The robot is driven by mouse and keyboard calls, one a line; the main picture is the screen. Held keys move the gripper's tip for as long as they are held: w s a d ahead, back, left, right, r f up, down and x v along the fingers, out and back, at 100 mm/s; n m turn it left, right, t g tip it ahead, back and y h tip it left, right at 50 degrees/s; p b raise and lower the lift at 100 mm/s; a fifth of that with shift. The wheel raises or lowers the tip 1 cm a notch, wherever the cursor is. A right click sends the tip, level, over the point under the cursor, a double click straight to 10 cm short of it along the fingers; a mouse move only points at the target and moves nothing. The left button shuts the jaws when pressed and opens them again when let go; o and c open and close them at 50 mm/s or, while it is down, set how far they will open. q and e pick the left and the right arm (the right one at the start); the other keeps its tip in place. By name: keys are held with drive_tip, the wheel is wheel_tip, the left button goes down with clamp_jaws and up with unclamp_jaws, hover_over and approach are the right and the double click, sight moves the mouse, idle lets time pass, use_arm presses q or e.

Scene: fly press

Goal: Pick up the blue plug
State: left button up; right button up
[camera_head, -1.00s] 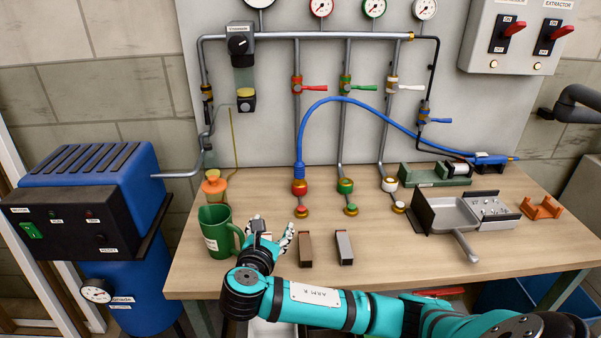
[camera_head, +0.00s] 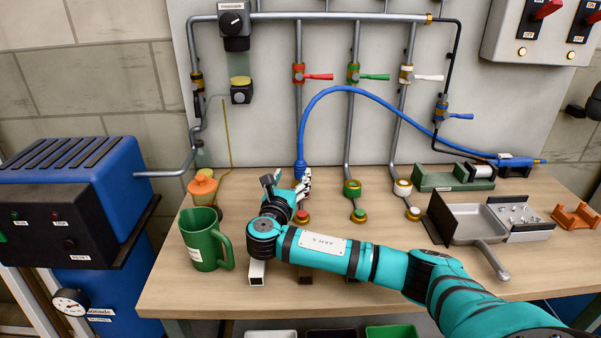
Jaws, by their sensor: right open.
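The blue plug (camera_head: 300,169) is the lower end of the blue hose (camera_head: 350,89). It stands upright at the red pipe outlet, at the back of the bench. My right gripper (camera_head: 287,183) is open, with its fingers pointing up and away toward the plug. One finger overlaps the area just below the plug, hiding most of the red fitting. I cannot tell whether the finger touches the plug; nothing shows clearly between the fingers. My left gripper is not in view.
A green jug (camera_head: 203,240) stands left of my right wrist. My arm partly hides small blocks at the front. Green (camera_head: 352,188) and white (camera_head: 402,187) outlets stand to the right, then a metal tray (camera_head: 478,225). The orange-topped bottle (camera_head: 203,186) is at left.

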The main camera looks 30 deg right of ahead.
sight(299, 168)
drive_tip(key=shift+w+d, duration=0.45)
drive_tip(key=shift+d, duration=0.05)
drive_tip(key=shift+w+d, duration=0.3)
drive_tip(key=shift+w, duration=0.05)
drive_tip(key=x, duration=0.4)
drive_tip(key=shift+s+d+f+p, duration=0.1)
drive_tip(key=shift+d+f+p, duration=0.05)
drive_tip(key=shift+d+p, duration=0.25)
drive_tip(key=shift+d, duration=0.15)
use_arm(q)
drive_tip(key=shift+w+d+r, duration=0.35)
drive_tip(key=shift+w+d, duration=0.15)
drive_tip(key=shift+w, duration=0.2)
use_arm(e)
drive_tip(key=shift+w, duration=0.25)
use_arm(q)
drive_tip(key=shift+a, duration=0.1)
use_arm(e)
drive_tip(key=c, duration=1.2)
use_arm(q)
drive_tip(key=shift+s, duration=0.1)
use_arm(e)
clamp_jaws()
